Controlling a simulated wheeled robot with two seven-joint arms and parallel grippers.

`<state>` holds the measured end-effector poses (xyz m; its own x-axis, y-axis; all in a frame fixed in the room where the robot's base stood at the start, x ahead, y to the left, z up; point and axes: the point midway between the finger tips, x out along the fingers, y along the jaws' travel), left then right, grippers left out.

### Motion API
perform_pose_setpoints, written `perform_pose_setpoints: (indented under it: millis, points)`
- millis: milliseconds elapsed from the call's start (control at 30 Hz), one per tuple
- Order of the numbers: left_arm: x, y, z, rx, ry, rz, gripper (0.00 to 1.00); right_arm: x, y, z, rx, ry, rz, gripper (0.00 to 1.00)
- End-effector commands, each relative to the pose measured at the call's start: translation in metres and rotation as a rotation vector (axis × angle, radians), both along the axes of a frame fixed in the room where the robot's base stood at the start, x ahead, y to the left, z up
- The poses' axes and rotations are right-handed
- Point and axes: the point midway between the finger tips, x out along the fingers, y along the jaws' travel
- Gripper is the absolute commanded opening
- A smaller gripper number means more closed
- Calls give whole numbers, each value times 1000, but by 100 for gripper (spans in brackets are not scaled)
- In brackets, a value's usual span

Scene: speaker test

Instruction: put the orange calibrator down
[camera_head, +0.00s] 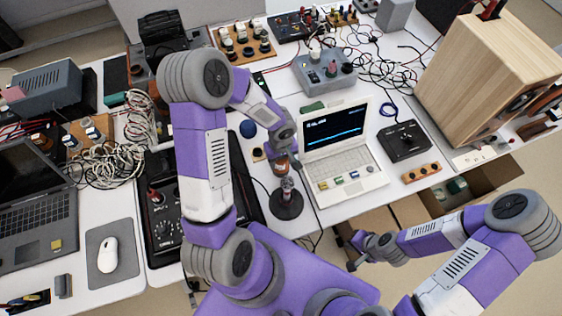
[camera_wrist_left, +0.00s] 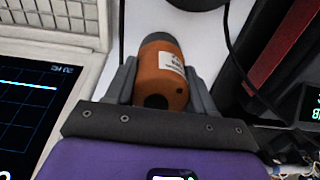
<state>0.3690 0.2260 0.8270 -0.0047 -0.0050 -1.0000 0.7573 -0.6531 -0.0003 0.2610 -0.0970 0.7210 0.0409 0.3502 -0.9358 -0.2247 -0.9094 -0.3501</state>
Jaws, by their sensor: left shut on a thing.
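The orange calibrator (camera_wrist_left: 161,78) is a short orange cylinder with a dark grey end and a white label. It sits between the two grey fingers of my left gripper (camera_head: 284,163), which is shut on it. In the head view the calibrator (camera_head: 280,169) shows as a small orange patch below the gripper, left of the white laptop. Whether it touches the table is unclear. My right gripper (camera_head: 357,260) is beyond the table's front edge, and its fingers are too small to judge.
A black round stand (camera_head: 286,202) with a grey post is just in front of the calibrator. The white laptop (camera_head: 341,155) is close on the right. A dark instrument panel (camera_head: 163,215) lies to the left. A wooden speaker (camera_head: 486,78) stands at the right; cables clutter the back.

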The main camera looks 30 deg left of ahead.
Motion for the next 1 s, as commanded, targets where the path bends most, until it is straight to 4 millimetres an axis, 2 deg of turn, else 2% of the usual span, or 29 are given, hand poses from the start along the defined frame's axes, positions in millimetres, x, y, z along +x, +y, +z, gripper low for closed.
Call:
perform_pose_setpoints:
  millis: [67, 467, 500, 633, 667, 1000]
  points:
    - [0, 0, -8, 0, 0, -1, 6, 0, 0, -3, 0, 0, 0, 0]
    - [1, 0, -12, 0, -1, -1, 6, 0, 0, -7, 0, -1, 0, 0]
    - [0, 0, -12, 0, 0, -1, 55, 0, 0, -7, 0, 0, 0, 0]
    - [0, 0, -11, 0, 0, -1, 75, 0, 0, -6, 0, 0, 0, 0]
    - [0, 0, -11, 0, 0, -1, 79, 0, 0, -6, 0, 0, 0, 0]
    - [0, 0, -9, 0, 0, -1, 79, 0, 0, -4, 0, 0, 0, 0]
